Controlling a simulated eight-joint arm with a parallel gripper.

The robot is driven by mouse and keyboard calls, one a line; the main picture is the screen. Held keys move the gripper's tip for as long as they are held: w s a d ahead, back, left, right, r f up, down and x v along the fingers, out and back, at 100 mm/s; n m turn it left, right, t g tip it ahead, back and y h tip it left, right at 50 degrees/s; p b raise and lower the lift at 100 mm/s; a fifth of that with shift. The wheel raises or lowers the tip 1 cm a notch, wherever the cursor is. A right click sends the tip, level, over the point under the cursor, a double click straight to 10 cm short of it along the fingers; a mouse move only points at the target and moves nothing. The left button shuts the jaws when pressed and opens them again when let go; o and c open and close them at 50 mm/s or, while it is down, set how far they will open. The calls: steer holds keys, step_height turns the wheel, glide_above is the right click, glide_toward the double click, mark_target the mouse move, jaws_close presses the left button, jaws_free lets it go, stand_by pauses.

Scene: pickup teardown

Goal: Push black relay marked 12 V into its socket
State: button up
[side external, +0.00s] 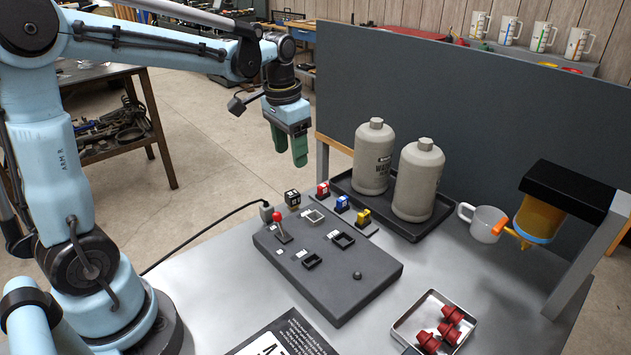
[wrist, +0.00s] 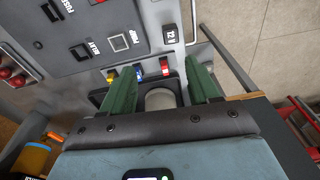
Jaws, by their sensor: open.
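The black relay (side external: 292,198) stands on the grey table just behind the dark panel. In the wrist view the relay (wrist: 170,33) shows a white face with "12". My gripper (side external: 288,155) hangs above and behind the relay, clear of it. In the wrist view my gripper (wrist: 161,68) has its green fingers apart with nothing held between them. The panel (side external: 345,300) has several square openings. The black-rimmed socket (side external: 342,239) looks empty; in the wrist view this socket (wrist: 80,51) has a label that seems to read "RELAY". A pale-rimmed opening (side external: 313,216) is nearer the relay.
Red (side external: 322,190), blue (side external: 342,204) and yellow (side external: 364,217) blocks stand in a row beside the panel. Two grey bottles (side external: 373,157) (side external: 418,180) stand on a black tray. A red-knobbed lever (side external: 278,220) rises from the panel. A metal tray (side external: 405,325) holds red parts.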

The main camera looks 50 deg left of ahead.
mark_target(292, 193)
steer(key=shift+g, duration=0.6)
steer(key=f, duration=0.4)
steer(key=w+a+f, duration=0.1)
steer(key=f, duration=0.4)
steer(key=a+f, duration=0.1)
steer(key=f, duration=0.3)
steer(key=shift+w+a+f, duration=0.15)
steer(key=shift+w+f, duration=0.2)
jaws_close()
steer(key=shift+r, duration=1.15)
steer(key=shift+r, duration=1.85)
